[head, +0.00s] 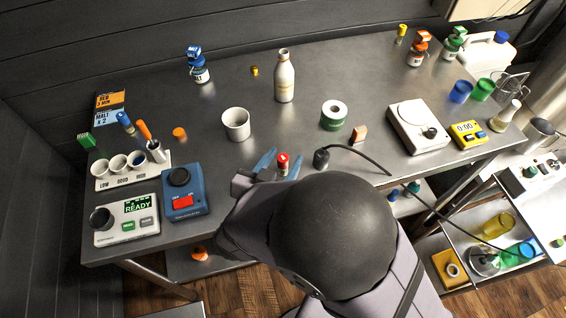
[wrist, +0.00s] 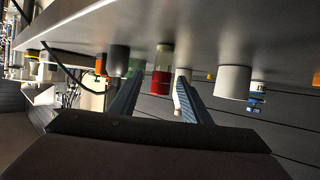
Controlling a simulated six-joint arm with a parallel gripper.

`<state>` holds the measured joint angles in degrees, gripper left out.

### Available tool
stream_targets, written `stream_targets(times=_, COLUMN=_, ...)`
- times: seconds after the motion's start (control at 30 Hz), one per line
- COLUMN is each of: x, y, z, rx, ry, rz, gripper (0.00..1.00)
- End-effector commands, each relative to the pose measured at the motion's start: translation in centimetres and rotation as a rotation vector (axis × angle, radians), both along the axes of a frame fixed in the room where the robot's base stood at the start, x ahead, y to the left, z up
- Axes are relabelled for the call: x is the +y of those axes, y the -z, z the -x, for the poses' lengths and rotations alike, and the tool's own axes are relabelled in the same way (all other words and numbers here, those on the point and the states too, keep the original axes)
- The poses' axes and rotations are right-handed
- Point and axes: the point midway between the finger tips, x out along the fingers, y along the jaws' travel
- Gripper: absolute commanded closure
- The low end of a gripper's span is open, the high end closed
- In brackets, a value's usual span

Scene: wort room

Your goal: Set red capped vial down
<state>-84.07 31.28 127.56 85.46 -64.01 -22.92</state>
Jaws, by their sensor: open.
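The red capped vial (head: 283,160) stands upright on the steel table near its front edge. My gripper (head: 284,155) is open, with one blue finger on each side of the vial. In the wrist view, which is upside down, the vial (wrist: 162,72) shows between the spread fingertips of my gripper (wrist: 160,78), with a visible gap to each finger. Its base meets the tabletop (wrist: 205,35). My forearm hides part of the table's front edge in the head view.
A black cylinder with a cable (head: 321,158) stands just right of the gripper. A blue device (head: 184,193) sits left. Table between cup and bottle is clear.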

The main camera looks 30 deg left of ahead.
Motion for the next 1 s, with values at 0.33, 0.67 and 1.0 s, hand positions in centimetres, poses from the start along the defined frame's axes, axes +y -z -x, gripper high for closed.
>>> stream_targets(times=0.33, x=0.6, y=1.5, z=-3.6, rx=0.0, ry=0.001, rz=0.002, gripper=0.57)
stream_targets(times=0.67, x=0.6, y=1.6, z=-3.8, rx=0.0, ry=0.0, rz=0.0, gripper=0.66)
stream_targets(times=1.0, x=0.6, y=1.6, z=-3.8, rx=-0.001, ry=0.0, rz=0.0, gripper=1.0)
